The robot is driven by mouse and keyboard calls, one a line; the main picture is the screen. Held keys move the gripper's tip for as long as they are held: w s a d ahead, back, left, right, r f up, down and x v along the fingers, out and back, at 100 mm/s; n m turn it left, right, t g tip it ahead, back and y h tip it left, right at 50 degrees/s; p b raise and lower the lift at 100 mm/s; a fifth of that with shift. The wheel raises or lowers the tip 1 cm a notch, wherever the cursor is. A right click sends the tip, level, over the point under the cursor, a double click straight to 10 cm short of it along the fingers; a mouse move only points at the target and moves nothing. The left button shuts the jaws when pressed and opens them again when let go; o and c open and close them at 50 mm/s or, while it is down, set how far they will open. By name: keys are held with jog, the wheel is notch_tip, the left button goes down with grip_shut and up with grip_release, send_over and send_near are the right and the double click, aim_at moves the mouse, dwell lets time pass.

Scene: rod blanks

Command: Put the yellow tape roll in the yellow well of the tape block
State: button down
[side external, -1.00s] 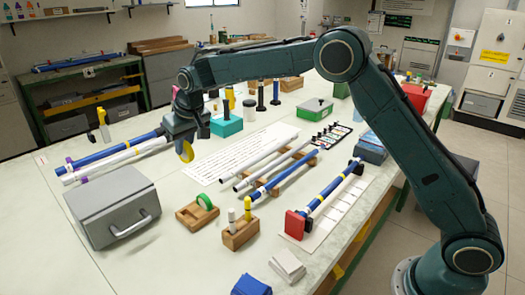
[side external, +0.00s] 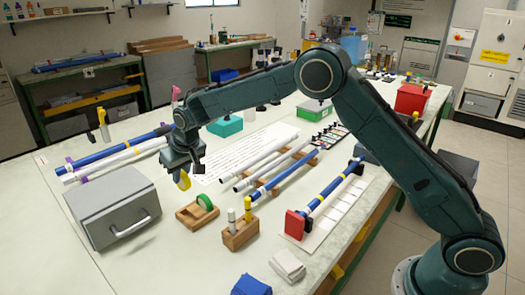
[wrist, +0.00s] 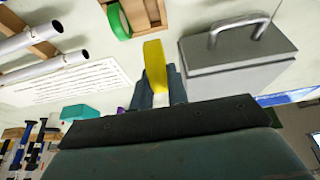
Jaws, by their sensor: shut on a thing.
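My gripper (side external: 184,172) is shut on the yellow tape roll (side external: 184,182) and holds it above the table, up and to the left of the tape block. The roll hangs on edge below the jaws; in the wrist view the yellow roll (wrist: 155,65) stands out from the fingers. The wooden tape block (side external: 182,215) lies on the table, with a green tape roll (side external: 205,202) standing in its right part. The left part of the block is empty. In the wrist view the green roll (wrist: 119,20) shows beside the yellow one, and the block is partly cut off.
A grey case with a handle (side external: 105,207) stands left of the block. A wooden holder with two marker-like sticks (side external: 239,235) stands to the right. White rods (side external: 262,165) and a printed sheet (side external: 240,150) lie behind.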

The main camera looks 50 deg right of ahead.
jog(key=shift+f, duration=5.85)
jog(key=shift+f, duration=0.15)
jog(key=c, duration=1.4)
grip_release()
jog(key=shift+o, duration=0.2)
jog(key=shift+r, duration=0.2)
jog(key=v, duration=1.2)
